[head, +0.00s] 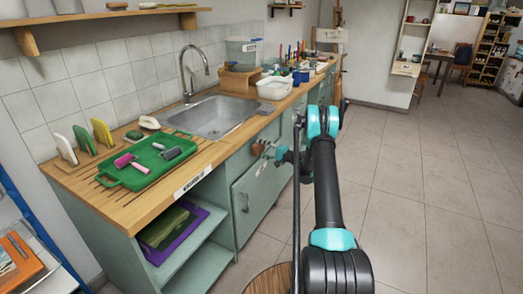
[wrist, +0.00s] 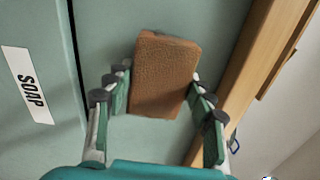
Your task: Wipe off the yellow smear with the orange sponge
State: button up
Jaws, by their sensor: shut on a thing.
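The orange sponge (wrist: 165,75) is a brownish-orange block in the wrist view, between the fingers of my gripper (wrist: 158,88). My gripper is shut on it. In the head view the sponge (head: 257,148) is small, at the tip of my gripper (head: 266,151), in front of the green cabinet under the counter. I cannot tell whether the sponge touches the cabinet front. I make out no yellow smear in either view.
The green cabinet (head: 262,195) carries a SOAP label (wrist: 27,86). The wooden counter (head: 120,205) overhangs it and holds a sink (head: 215,116), a green tray (head: 130,178) and a white tub (head: 274,88). Open tiled floor (head: 430,180) lies to the right.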

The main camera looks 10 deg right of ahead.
jog(key=shift+w+a, duration=0.45)
jog(key=shift+a, duration=0.1)
dwell(0.4)
jog(key=shift+w+d, duration=0.75)
jog(key=shift+w, duration=0.3)
jog(key=shift+w+d, duration=0.7)
jog(key=shift+w, duration=0.3)
jog(key=shift+w+d, duration=0.3)
jog(key=shift+w, duration=0.2)
jog(key=shift+w+d, duration=0.3)
jog(key=shift+w, duration=0.2)
jog(key=shift+c, duration=0.4)
jog(key=shift+w+d, duration=1.1)
jog(key=shift+w, duration=0.25)
jog(key=shift+s, duration=0.1)
jog(key=shift+s+a, duration=1.1)
jog(key=shift+s, duration=0.35)
jog(key=shift+s+a, duration=1.05)
jog(key=shift+s, duration=0.4)
jog(key=shift+s+a, duration=1.1)
jog(key=shift+s, duration=0.35)
